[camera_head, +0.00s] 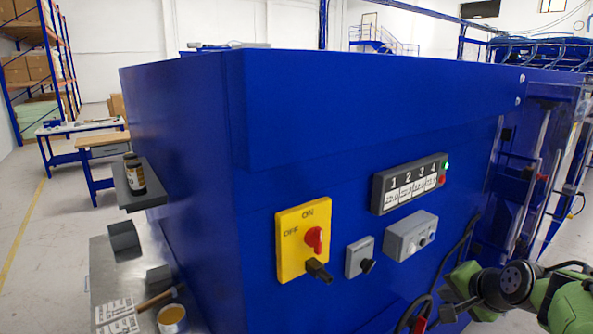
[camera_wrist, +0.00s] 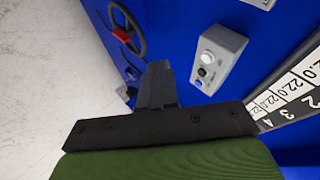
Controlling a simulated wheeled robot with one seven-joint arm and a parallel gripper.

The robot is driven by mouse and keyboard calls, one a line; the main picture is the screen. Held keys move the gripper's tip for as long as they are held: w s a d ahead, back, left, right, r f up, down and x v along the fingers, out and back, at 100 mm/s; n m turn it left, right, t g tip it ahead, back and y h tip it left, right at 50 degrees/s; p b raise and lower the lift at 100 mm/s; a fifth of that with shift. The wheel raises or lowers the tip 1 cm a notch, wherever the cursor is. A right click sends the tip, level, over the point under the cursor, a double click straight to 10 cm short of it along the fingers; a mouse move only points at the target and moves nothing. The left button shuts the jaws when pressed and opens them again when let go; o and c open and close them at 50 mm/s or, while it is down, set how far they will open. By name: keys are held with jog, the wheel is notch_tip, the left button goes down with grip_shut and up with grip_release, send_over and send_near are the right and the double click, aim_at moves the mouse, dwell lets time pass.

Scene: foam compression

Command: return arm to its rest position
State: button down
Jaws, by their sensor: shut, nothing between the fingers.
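My gripper (camera_wrist: 158,72) shows in the wrist view as dark fingers closed together beyond a black bar and a green body. Nothing is between the fingers. The fingers stand out in front of the blue machine (camera_wrist: 190,20), with no visible contact. My green arm (camera_head: 562,300) is folded at the lower right of the head view, beside the machine (camera_head: 360,100).
The machine front carries a yellow switch plate (camera_head: 290,245), a grey button box (camera_head: 410,236) and a numbered panel (camera_head: 411,184) with a green light. A handwheel (camera_wrist: 138,38) lies near the fingers. A bottle (camera_head: 134,174) stands on a side shelf. Bare floor (camera_wrist: 50,70) lies left in the wrist view.

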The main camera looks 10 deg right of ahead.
jog(key=s+a+n+g, duration=0.1)
jog(key=s+a+n, duration=0.2)
jog(key=a, duration=0.3)
jog(key=s+a+r+n+g, duration=0.1)
jog(key=s+a+n, duration=0.15)
jog(key=a, duration=0.35)
jog(key=s+a+n+g, duration=0.1)
jog(key=s+a+n, duration=0.1)
jog(key=s+a, duration=0.35)
jog(key=s+a+f+n, duration=0.2)
jog(key=s+a+n, duration=0.3)
jog(key=s, duration=0.5)
jog(key=shift+s+a+f+g+b, duration=0.15)
jog(key=shift+s+f+g+b, duration=0.15)
jog(key=shift+s+f+b, duration=0.1)
